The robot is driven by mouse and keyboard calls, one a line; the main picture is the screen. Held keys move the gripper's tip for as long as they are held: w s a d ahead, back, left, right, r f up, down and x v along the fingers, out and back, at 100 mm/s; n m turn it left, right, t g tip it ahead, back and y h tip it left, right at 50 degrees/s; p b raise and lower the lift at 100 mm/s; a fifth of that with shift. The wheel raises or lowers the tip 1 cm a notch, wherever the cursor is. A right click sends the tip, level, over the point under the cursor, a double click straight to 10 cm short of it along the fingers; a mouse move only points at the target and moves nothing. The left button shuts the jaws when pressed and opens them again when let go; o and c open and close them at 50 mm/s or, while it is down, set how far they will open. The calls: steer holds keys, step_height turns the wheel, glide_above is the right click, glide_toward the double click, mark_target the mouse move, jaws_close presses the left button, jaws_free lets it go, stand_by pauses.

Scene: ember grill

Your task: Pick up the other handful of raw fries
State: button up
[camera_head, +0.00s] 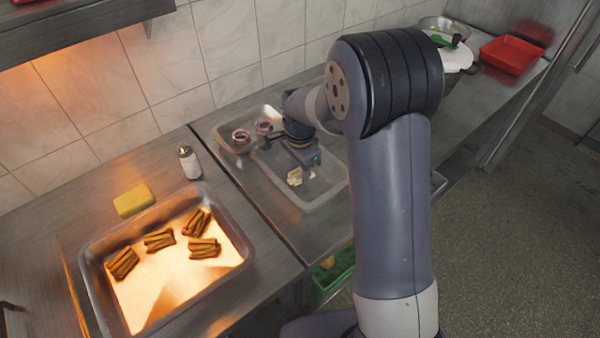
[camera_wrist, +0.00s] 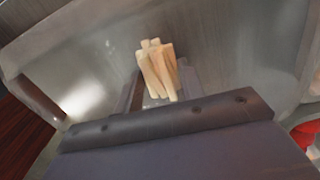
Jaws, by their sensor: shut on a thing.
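A handful of raw pale fries (camera_head: 301,176) shows inside the grey tray (camera_head: 313,204) below my gripper (camera_head: 297,170). In the wrist view the raw fries (camera_wrist: 158,70) are a small upright bundle between the two fingers of my gripper (camera_wrist: 157,80). My gripper is shut on them, low inside the tray. The tray's metal walls (camera_wrist: 232,50) surround it in the wrist view. My arm hides part of the tray in the head view.
A lit metal pan (camera_head: 240,262) with several browned fry bundles (camera_head: 204,248), a yellow sponge (camera_head: 133,201) and a shaker (camera_head: 189,162) are at left. A red tray (camera_head: 510,54) is at far right.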

mark_target(300, 170)
step_height(300, 170, up, 9)
steer(key=shift+f+b, duration=0.15)
steer(key=shift+b, duration=0.25)
steer(key=shift+r+p, duration=1.15)
steer(key=shift+r, duration=0.1)
